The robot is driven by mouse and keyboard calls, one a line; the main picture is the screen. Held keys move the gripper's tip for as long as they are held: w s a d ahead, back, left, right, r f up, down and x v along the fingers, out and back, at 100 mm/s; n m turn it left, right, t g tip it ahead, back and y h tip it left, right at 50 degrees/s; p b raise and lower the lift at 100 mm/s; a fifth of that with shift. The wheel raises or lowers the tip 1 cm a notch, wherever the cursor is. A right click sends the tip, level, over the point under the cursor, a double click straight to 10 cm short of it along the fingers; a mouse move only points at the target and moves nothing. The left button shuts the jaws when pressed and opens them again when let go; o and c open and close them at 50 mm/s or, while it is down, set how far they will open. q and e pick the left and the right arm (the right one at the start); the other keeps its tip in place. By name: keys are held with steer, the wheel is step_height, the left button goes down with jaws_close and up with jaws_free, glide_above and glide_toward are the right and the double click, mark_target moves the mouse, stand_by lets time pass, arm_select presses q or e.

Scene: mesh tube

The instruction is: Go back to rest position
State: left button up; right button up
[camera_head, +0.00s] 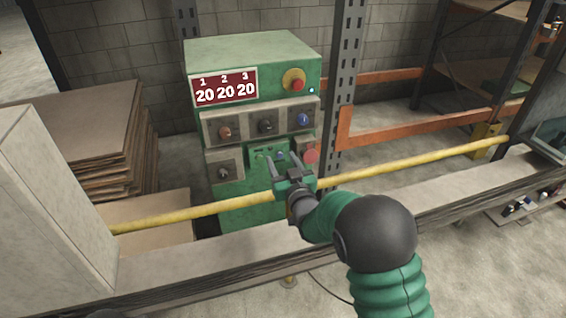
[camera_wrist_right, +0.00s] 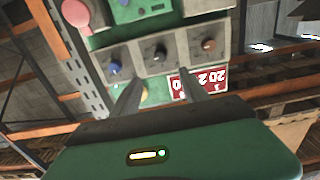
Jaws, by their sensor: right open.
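My right gripper (camera_head: 287,168) is open and empty in front of the lower part of a green control box (camera_head: 250,48). Its two fingers point at the box in the head view, above the yellow rail. In the right wrist view, the fingers (camera_wrist_right: 157,98) stand apart with nothing between them, and the box's knob panel (camera_wrist_right: 160,55) shows upside down beyond them. I cannot tell from these views whether a fingertip touches the box. My left gripper is not in view.
A yellow rail (camera_head: 415,162) crosses in front of the box, above a pale ledge (camera_head: 230,250). Stacked cardboard (camera_head: 85,120) and a pale block (camera_head: 45,210) stand at the left. A dark metal post (camera_head: 345,80) and orange shelf beams (camera_head: 400,128) stand at the right.

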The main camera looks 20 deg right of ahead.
steer(key=s+f+g+p, duration=0.1)
steer(key=s+f+g, duration=0.2)
steer(key=s, duration=0.8)
steer(key=s+d+f+g+p, duration=0.1)
steer(key=s+f+g+p, duration=0.1)
steer(key=s+f+g, duration=0.2)
steer(key=s+d+f+g+h+p, duration=0.1)
steer(key=s+f+g, duration=0.2)
steer(key=s+g, duration=0.5)
steer(key=s, duration=1.2)
steer(key=shift+s+f+m+p, duration=0.2)
steer(key=shift+s+m+p, duration=0.1)
steer(key=shift+p, duration=0.1)
